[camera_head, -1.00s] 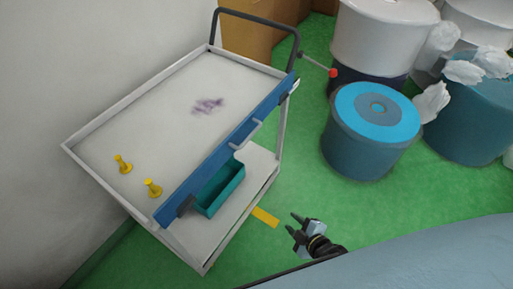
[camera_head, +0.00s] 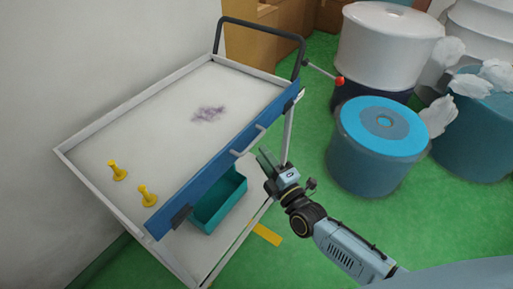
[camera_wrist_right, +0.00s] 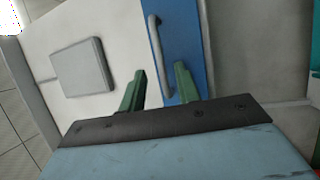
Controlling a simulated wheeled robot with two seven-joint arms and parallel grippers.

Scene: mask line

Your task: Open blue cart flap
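The blue cart flap (camera_head: 222,160) runs along the near long side of the cart's top and stands upright. A grey bar handle (camera_head: 250,142) sticks out from it. My right gripper (camera_head: 264,157) is just right of and a little below the handle in the head view. In the right wrist view, the fingers (camera_wrist_right: 160,84) are spread with nothing between their pads. The handle (camera_wrist_right: 156,50) appears ahead between them, on the blue flap (camera_wrist_right: 187,45). I cannot tell whether they touch. My left gripper is not in view.
The cart's top tray (camera_head: 165,115) holds two yellow pieces (camera_head: 117,170) and a purple stain. A teal bin (camera_head: 218,202) sits on the lower shelf. A blue drum (camera_head: 375,165) stands right of the cart, with white and teal drums behind. Green floor lies between.

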